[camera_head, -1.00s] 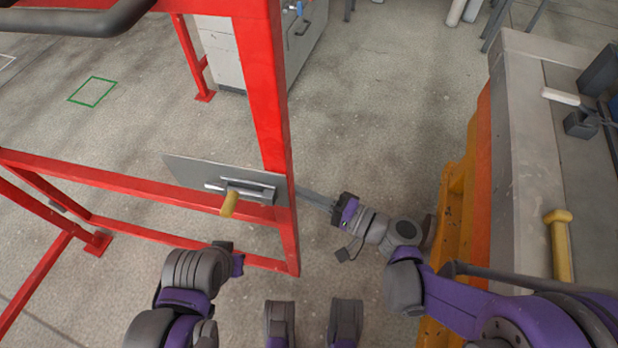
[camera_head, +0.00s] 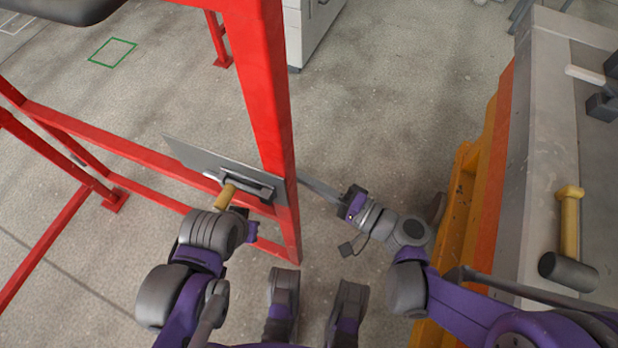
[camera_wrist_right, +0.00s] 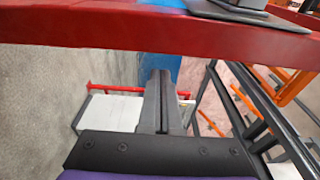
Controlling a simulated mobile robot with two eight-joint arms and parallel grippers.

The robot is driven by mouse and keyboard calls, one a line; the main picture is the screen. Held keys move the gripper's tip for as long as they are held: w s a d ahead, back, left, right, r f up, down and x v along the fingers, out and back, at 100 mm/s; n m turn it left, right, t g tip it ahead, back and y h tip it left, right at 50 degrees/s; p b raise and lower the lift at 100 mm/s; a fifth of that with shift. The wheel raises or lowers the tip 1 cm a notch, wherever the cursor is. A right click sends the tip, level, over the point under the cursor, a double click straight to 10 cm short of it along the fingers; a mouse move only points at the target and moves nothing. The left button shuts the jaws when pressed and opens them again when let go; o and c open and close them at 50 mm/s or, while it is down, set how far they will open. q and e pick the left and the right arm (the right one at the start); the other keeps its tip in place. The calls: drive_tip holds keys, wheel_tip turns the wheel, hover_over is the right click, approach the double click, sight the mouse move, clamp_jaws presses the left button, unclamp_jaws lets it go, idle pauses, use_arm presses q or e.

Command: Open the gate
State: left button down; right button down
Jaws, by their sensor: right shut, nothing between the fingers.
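The red gate frame (camera_head: 262,90) stands left of centre in the head view. A grey metal plate (camera_head: 190,155) on it carries a bolt latch (camera_head: 247,186) with a yellow handle (camera_head: 225,196). My right gripper (camera_head: 304,182) is shut and empty, its fingertips close to the right side of the red post. I cannot tell if they touch it. In the right wrist view the closed fingers (camera_wrist_right: 160,80) point towards a red bar (camera_wrist_right: 120,32) crossing the top. My left gripper (camera_head: 250,232) is below the latch, near the handle; its fingers are hidden.
An orange-edged grey workbench (camera_head: 540,150) stands close on the right, with a yellow-handled hammer (camera_head: 569,235) on it. A light grey cabinet (camera_head: 303,30) stands behind the post. The concrete floor between post and bench is mostly clear.

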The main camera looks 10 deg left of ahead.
drive_tip(key=v, duration=1)
drive_tip(key=shift+s+d, duration=0.15)
drive_tip(key=shift+d, duration=0.2)
drive_tip(key=shift+s+f, duration=0.1)
